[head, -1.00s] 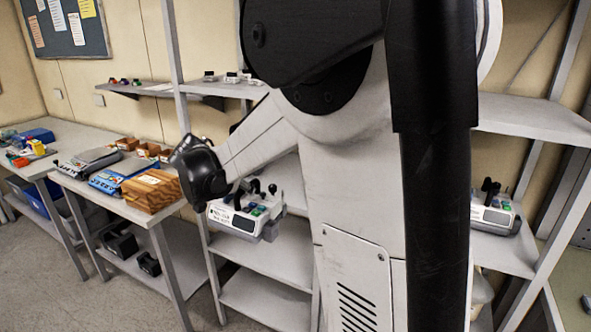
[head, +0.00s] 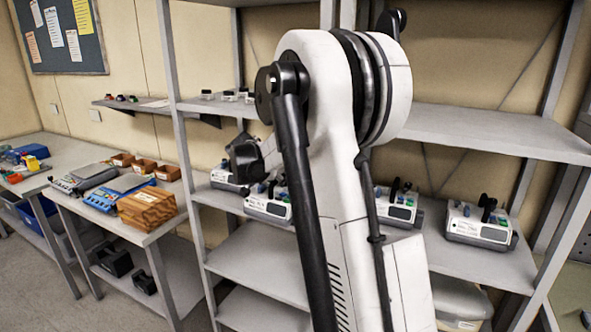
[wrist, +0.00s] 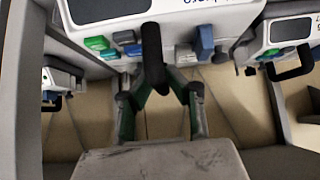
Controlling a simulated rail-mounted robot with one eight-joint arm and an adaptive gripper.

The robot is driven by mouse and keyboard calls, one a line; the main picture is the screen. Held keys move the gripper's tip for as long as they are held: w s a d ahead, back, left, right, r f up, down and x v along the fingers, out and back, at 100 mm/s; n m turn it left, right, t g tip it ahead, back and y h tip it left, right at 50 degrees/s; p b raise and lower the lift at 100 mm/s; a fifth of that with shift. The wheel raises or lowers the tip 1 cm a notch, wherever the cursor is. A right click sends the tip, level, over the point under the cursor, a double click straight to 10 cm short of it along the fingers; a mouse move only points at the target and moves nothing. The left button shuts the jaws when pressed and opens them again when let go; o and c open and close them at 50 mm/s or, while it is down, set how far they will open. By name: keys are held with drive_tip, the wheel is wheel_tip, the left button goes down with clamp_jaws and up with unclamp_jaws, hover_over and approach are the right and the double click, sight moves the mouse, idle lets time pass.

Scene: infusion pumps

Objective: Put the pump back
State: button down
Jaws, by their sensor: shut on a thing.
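The white-and-grey pump (head: 268,207) with a dark handle is at the middle shelf, left of my arm. In the wrist view this pump (wrist: 205,14) fills the top middle, partly cut off. My gripper (wrist: 155,85) is shut on its handle (wrist: 151,45), with a finger on either side. In the head view my arm partly hides the gripper and the pump's right side. I cannot tell whether the pump's base touches the shelf (head: 445,250).
Other pumps stand close by: one behind to the left (head: 224,177), one right of my arm (head: 400,206) and one farther right (head: 480,224). Shelf uprights (head: 185,150) stand to the left. A side table (head: 165,228) carries wooden boxes and blue devices.

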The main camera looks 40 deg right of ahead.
drive_tip(key=w+d+p, duration=0.1)
drive_tip(key=w+d, duration=0.3)
drive_tip(key=d, duration=0.7)
drive_tip(key=shift+w+f+p, duration=0.3)
drive_tip(key=shift+w+p, duration=0.05)
drive_tip(key=shift+p, duration=0.05)
drive_tip(key=c, duration=1.7)
unclamp_jaws()
drive_tip(key=shift+d, duration=0.1)
